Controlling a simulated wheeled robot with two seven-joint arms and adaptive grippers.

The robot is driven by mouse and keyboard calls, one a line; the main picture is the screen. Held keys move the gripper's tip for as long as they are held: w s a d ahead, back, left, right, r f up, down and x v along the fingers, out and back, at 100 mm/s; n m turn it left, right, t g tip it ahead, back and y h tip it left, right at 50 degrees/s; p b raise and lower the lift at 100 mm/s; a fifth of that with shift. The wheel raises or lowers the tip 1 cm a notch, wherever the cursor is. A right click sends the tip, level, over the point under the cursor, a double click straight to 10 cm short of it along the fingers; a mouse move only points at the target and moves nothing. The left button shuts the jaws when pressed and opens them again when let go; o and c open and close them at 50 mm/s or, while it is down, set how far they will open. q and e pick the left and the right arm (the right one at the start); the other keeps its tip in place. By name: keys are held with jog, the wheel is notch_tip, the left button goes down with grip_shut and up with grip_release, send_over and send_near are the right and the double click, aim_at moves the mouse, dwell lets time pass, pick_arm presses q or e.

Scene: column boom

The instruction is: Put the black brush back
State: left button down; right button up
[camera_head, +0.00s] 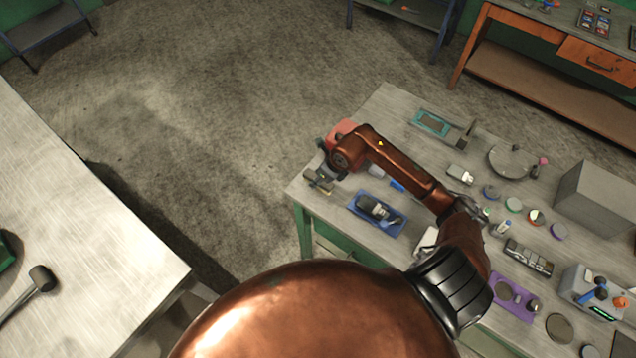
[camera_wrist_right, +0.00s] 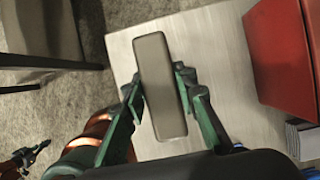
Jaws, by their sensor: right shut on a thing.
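My right gripper (camera_head: 325,174) is over the near left corner of the cluttered workbench (camera_head: 395,112). In the right wrist view its green fingers (camera_wrist_right: 162,103) are shut on a plain grey-brown oblong block (camera_wrist_right: 160,85), held by its sides. The block shows in the head view as a small pale piece (camera_head: 318,184) under the gripper. I see no bristles, so I cannot tell whether it is the black brush. A blue tray (camera_head: 398,228) to the right of the gripper holds a dark object (camera_head: 375,208). My left gripper is not in the head view.
A red box (camera_head: 342,131) stands close beside the gripper; it also shows in the right wrist view (camera_wrist_right: 285,50). A teal tray (camera_head: 430,122), round dish (camera_head: 512,162), grey box (camera_head: 600,195) and purple tray (camera_head: 510,297) share the bench. Another table (camera_head: 75,220) is at left.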

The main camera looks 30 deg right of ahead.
jog(key=shift+w+d+f, duration=0.2)
jog(key=shift+w+f, duration=0.1)
jog(key=shift+f, duration=0.15)
jog(key=shift+f+p, duration=0.35)
jog(key=shift+f, duration=1.05)
jog(key=shift+f, duration=0.1)
jog(key=o, duration=1.1)
jog(key=b+v, duration=0.1)
jog(key=v, duration=1.1)
jog(key=shift+s, duration=0.1)
